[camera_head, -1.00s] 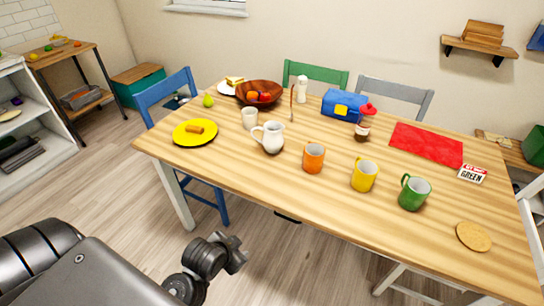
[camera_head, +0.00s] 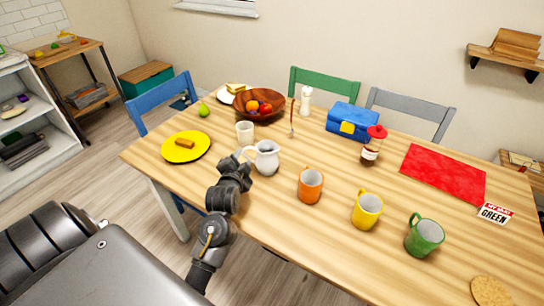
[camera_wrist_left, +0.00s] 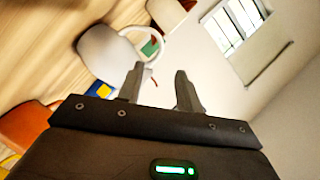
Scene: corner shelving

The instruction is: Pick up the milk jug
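The white milk jug (camera_head: 266,159) stands upright on the wooden table near its front edge, its handle on the left side. My left gripper (camera_head: 239,158) is beside the handle at table height. In the left wrist view the jug (camera_wrist_left: 104,54) is at upper left, with its handle loop just ahead of the fingertips. The left gripper (camera_wrist_left: 160,70) is open there, its two fingers apart with nothing clearly between them. I cannot tell whether a finger touches the handle. My right gripper is not in view.
A white cup (camera_head: 245,132) stands just behind the jug. A yellow plate (camera_head: 178,151) lies to the left, and an orange mug (camera_head: 310,186) stands to the right. A wooden bowl (camera_head: 258,113) with fruit is farther back. Bare wood separates the jug from the orange mug.

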